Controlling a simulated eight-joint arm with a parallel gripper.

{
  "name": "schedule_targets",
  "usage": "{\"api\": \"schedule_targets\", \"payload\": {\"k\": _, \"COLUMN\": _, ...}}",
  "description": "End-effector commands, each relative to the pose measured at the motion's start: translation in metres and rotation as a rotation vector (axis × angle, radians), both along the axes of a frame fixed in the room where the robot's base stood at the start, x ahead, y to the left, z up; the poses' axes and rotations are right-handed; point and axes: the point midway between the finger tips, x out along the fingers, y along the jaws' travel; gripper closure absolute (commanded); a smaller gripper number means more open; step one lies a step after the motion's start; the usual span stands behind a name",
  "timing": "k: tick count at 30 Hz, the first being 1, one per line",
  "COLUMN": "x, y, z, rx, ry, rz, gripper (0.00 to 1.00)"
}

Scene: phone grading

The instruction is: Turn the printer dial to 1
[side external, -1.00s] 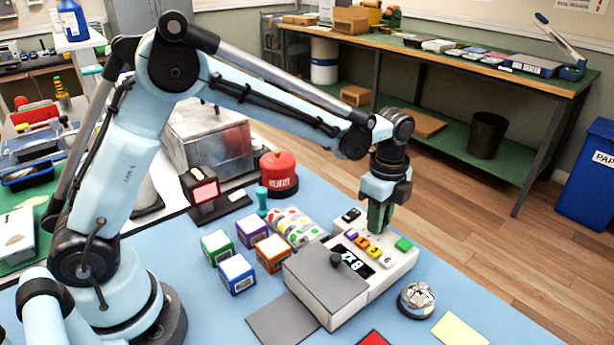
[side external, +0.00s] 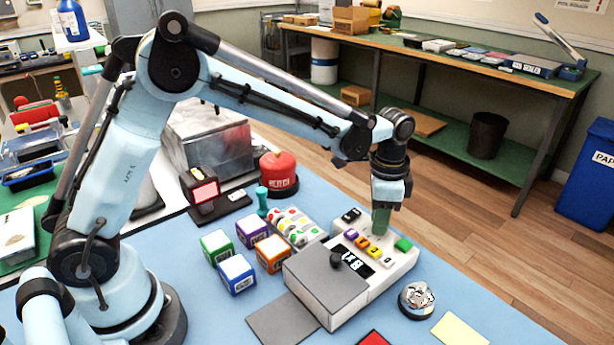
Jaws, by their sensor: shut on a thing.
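The printer (side external: 398,262) is a white and grey machine on the blue table, with several coloured buttons and a dark display (side external: 356,263). The display's white characters are small and tilted; they look like "1 X 8", but I cannot be certain. My gripper (side external: 381,226) points straight down at the back part of the printer's top, its green fingers shut on the dial. The fingers hide the dial, so its pointer and marks cannot be read.
A silver bell (side external: 417,300) stands in front of the printer. Several labelled cubes (side external: 237,273) and a tray of coloured dots (side external: 293,226) lie to the left.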

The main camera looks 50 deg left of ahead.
Motion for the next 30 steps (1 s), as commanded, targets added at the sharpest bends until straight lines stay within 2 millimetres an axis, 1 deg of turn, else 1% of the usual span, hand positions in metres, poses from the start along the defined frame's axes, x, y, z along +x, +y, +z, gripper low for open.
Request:
{"api": "schedule_targets", "payload": {"k": 6, "x": 0.0005, "y": -0.0012, "z": 0.0, "rx": -0.004, "ry": -0.002, "rz": 0.033, "gripper": 1.0}}
{"api": "schedule_targets", "payload": {"k": 17, "x": 0.0006, "y": -0.0014, "z": -0.0001, "rx": -0.004, "ry": -0.002, "rz": 0.036, "gripper": 1.0}}
{"api": "schedule_targets", "payload": {"k": 18, "x": 0.0006, "y": -0.0014, "z": -0.0001, "rx": -0.004, "ry": -0.003, "rz": 0.036, "gripper": 0.73}}
{"api": "schedule_targets", "payload": {"k": 22, "x": 0.0005, "y": -0.001, "z": -0.0001, "rx": -0.003, "ry": -0.003, "rz": 0.035, "gripper": 0.53}}
{"api": "schedule_targets", "payload": {"k": 23, "x": 0.0005, "y": -0.0009, "z": -0.0001, "rx": -0.002, "ry": -0.002, "rz": 0.035, "gripper": 0.5}}
{"api": "schedule_targets", "payload": {"k": 30, "x": 0.0003, "y": -0.0004, "z": 0.0001, "rx": -0.001, "ry": -0.001, "rz": 0.035, "gripper": 0.5}}
